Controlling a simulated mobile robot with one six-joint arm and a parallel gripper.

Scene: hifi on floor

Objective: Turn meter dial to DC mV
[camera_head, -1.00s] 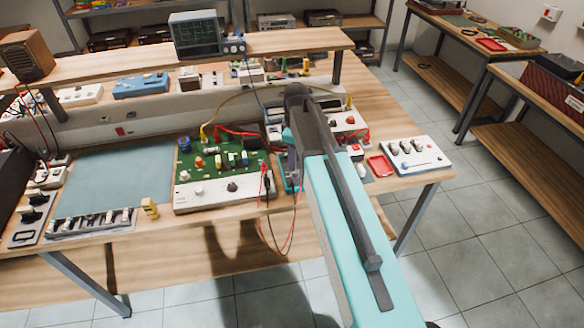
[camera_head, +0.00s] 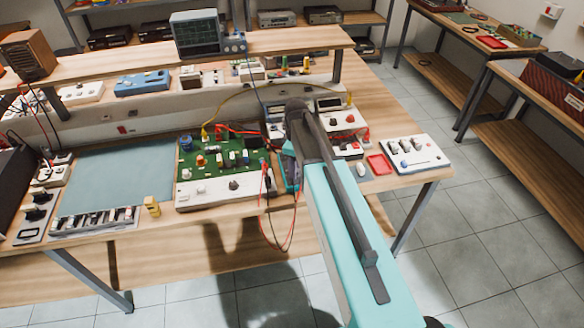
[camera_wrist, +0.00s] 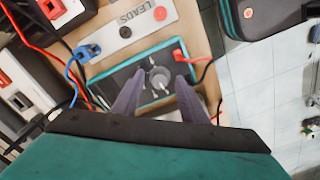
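The meter (camera_wrist: 118,82) is a dark box with a teal rim, lying below the fingers in the wrist view. Its round grey dial (camera_wrist: 159,78) lies between my fingertips in that view. The dial setting is too small to read. My gripper (camera_wrist: 161,74) is open, with one finger on each side of the dial; I cannot tell if they touch it. In the head view, the meter (camera_head: 290,174) is mostly hidden behind my arm, and the gripper fingers are hidden too.
A white plate marked LEADS (camera_wrist: 128,32) lies beside the meter. A green circuit board (camera_head: 220,160) is left of the meter. A red tray (camera_head: 379,164) is to the right.

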